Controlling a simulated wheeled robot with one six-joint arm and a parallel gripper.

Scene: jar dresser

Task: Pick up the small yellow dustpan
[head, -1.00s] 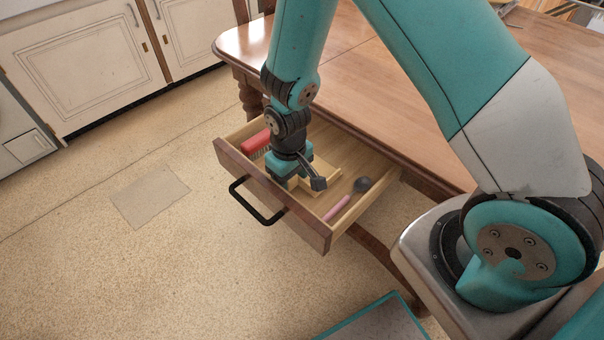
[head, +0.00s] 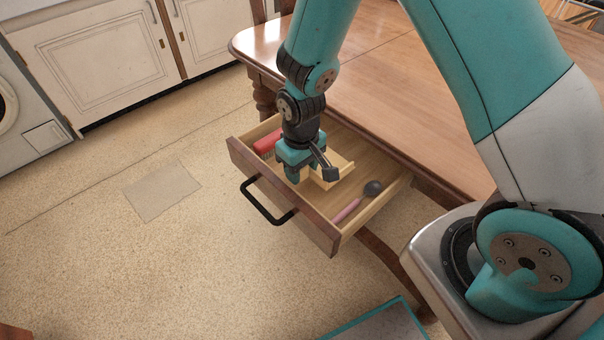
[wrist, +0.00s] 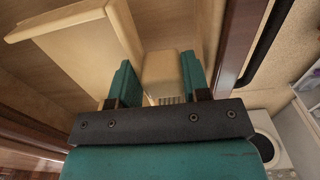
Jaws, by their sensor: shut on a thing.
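The small pale-yellow dustpan (head: 342,166) is over the open drawer in the head view, partly hidden by my gripper (head: 303,174). My gripper is shut on the dustpan's handle. In the wrist view the handle (wrist: 162,72) sits between the two teal fingers of my gripper (wrist: 158,82), and the wide pan (wrist: 85,38) spreads to the upper left. The dustpan looks slightly raised from the drawer floor, though the gap beneath it is hard to judge.
The wooden drawer (head: 290,205) is pulled out from the table (head: 400,110), with a black handle (head: 268,210) in front. A red brush (head: 266,143) lies at its left end. A pink-handled spoon (head: 349,209) with a dark head lies at its right. Open floor lies left of the drawer.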

